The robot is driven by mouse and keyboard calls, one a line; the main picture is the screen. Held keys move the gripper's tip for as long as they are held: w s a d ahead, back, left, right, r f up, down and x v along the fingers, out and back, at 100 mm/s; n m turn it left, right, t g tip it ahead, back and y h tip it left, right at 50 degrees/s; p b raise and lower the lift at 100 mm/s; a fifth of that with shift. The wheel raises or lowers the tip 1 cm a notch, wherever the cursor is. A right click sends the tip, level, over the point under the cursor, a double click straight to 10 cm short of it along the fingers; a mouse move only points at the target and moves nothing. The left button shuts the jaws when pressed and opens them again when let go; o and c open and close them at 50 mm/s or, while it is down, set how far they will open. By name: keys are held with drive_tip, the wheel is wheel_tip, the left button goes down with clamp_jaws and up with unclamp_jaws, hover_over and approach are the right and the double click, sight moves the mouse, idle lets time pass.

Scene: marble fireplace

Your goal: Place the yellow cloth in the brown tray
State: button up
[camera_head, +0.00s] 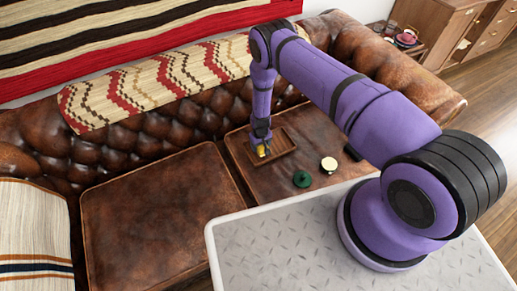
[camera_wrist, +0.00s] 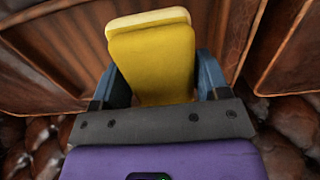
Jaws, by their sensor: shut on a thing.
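The yellow cloth (camera_wrist: 152,62) is a folded block with a paler edge, held between the two fingers of my gripper (camera_wrist: 155,85) in the wrist view. In the head view, a small part of the yellow cloth (camera_head: 261,151) shows at the end of my gripper (camera_head: 262,146). The brown tray (camera_head: 285,154) is a shallow rectangular tray on the right leather seat cushion. My gripper is over the tray's left part. I cannot tell whether the cloth touches the tray floor.
A green round object (camera_head: 302,179) and a cream-topped round object (camera_head: 329,164) lie in front of the tray, with a dark object (camera_head: 352,152) to their right. The left seat cushion (camera_head: 150,215) is bare. The tufted sofa back rises behind.

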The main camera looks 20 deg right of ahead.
sight(258, 148)
drive_tip(key=shift+w+a, duration=0.2)
drive_tip(key=shift+a, duration=0.05)
drive_tip(key=shift+w+a+f, duration=0.1)
drive_tip(key=shift+a+f, duration=0.1)
drive_tip(key=shift+f, duration=1.6)
drive_tip(key=shift+f, duration=0.15)
drive_tip(key=o, duration=0.5)
drive_tip(key=shift+o, duration=0.2)
